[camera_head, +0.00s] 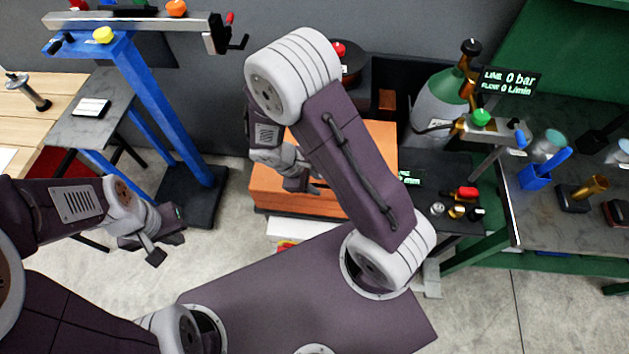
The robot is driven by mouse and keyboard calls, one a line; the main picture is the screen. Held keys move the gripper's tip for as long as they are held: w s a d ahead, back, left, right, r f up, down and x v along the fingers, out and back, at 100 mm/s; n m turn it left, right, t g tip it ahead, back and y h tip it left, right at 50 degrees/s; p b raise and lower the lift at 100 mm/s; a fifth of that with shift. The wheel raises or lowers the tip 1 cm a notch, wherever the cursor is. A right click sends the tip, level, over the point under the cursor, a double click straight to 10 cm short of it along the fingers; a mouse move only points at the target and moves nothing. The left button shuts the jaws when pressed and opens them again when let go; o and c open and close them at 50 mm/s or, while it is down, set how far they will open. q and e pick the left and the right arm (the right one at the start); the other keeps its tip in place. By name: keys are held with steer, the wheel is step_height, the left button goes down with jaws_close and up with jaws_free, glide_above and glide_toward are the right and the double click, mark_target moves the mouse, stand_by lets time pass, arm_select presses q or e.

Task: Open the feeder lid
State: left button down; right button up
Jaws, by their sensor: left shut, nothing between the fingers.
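A blue stand (160,105) with a grey beam rises at the left by a wooden table (50,90). A gas cylinder (438,100) stands behind the box to the right. A dark workbench (560,220) with tools is at the right. Floor between stand and box is clear.

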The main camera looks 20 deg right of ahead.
jaws_close()
stand_by(1.4)
